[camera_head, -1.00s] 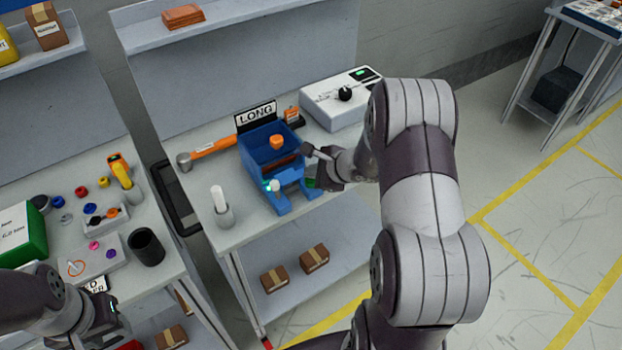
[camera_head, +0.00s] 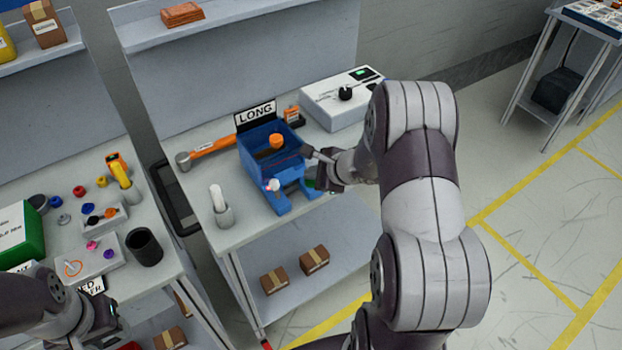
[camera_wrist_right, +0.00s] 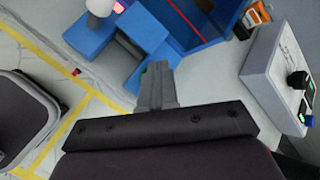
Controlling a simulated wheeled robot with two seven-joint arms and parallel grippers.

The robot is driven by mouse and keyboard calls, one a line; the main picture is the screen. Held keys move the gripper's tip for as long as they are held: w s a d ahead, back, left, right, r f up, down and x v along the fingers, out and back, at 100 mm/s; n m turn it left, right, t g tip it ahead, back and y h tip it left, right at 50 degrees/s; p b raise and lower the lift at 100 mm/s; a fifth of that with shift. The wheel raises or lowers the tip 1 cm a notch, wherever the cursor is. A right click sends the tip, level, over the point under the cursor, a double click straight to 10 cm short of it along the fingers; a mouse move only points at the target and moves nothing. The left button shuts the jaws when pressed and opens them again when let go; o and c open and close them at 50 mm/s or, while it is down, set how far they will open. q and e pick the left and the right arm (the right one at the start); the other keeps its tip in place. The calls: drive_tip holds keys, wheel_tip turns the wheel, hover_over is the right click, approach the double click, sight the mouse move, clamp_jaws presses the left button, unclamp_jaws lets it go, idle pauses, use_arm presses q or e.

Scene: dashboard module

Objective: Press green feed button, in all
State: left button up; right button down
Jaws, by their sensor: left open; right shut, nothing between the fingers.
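The blue dispenser (camera_head: 258,160) with a LONG sign (camera_head: 256,114) stands on the middle table; it also shows in the right wrist view (camera_wrist_right: 195,30). A white dome lamp (camera_head: 271,185) on its front glows red-pink; it shows at the top of the right wrist view (camera_wrist_right: 100,7). A green patch, likely the green feed button (camera_wrist_right: 144,79), is mostly hidden behind my right fingers. My right gripper (camera_head: 308,151) is shut and empty, its tip close over the dispenser's right side; touching cannot be told. My left gripper (camera_head: 112,318) is open, low at the left.
An orange-handled hammer (camera_head: 212,147) and a white cylinder in a grey holder (camera_head: 222,207) are beside the dispenser. A white box with a black knob (camera_head: 340,100) stands behind right. The left table holds buttons, a black cup (camera_head: 145,247) and a green box (camera_head: 22,230).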

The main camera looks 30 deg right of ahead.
drive_tip(key=shift+f, duration=0.1)
idle(0.3)
drive_tip(key=shift+r+p, duration=0.55)
drive_tip(key=shift+r, duration=0.4)
wheel_tip(320, 180, up, 5)
drive_tip(key=p, duration=0.3)
idle(0.6)
